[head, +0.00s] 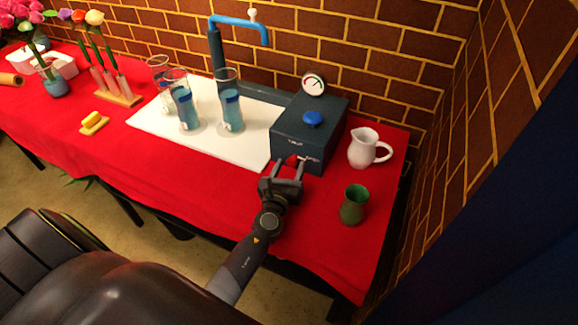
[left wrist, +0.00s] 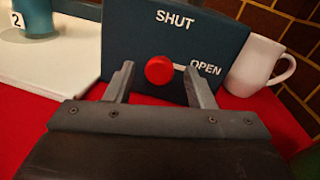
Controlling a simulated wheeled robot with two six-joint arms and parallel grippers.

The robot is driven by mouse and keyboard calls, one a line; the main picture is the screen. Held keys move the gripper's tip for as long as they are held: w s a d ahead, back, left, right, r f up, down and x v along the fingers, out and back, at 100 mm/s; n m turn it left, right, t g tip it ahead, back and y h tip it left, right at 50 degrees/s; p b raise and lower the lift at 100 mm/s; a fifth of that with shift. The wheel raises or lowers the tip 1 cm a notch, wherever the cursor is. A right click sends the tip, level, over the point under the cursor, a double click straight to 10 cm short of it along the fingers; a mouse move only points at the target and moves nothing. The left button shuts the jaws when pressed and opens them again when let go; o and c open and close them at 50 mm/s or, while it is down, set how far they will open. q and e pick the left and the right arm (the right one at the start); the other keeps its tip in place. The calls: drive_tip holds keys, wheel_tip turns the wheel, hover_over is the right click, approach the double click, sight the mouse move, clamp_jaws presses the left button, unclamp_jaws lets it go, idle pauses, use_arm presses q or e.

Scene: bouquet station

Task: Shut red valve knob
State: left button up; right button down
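The red valve knob (head: 291,160) is on the front face of the dark blue valve box (head: 296,135). In the left wrist view the red knob (left wrist: 159,70) has a white pointer (left wrist: 180,67) aimed right at the word OPEN; the word SHUT is above the knob. My left gripper (head: 289,165) is at the box front. In the left wrist view its two fingers (left wrist: 160,80) stand apart on either side of the knob, with a visible gap at each side. My right gripper is not in view.
A blue knob (head: 313,119) and a gauge (head: 313,84) top the box. A white pitcher (head: 364,148) and green cup (head: 354,205) stand to its right. Red cloth (head: 190,180) in front is clear.

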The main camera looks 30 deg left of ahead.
use_arm(q)
drive_tip(key=c, duration=0.9)
drive_tip(key=shift+n, duration=0.3)
drive_tip(key=n+p, duration=0.1)
drive_tip(key=n, duration=0.2)
drive_tip(key=shift+r+g, duration=0.15)
drive_tip(key=shift+g, duration=0.15)
drive_tip(key=n+h+p, duration=0.1)
drive_tip(key=n, duration=0.3)
drive_tip(key=shift+a+n+p, duration=0.1)
drive_tip(key=shift+n+p, duration=0.2)
drive_tip(key=shift+p, duration=0.05)
drive_tip(key=n+p, duration=0.1)
drive_tip(key=n, duration=0.3)
drive_tip(key=shift+a+r+g+h, duration=0.1)
drive_tip(key=shift+g+h, duration=0.3)
drive_tip(key=n+h+p, duration=0.1)
drive_tip(key=n, duration=0.2)
drive_tip(key=shift+n, duration=0.4)
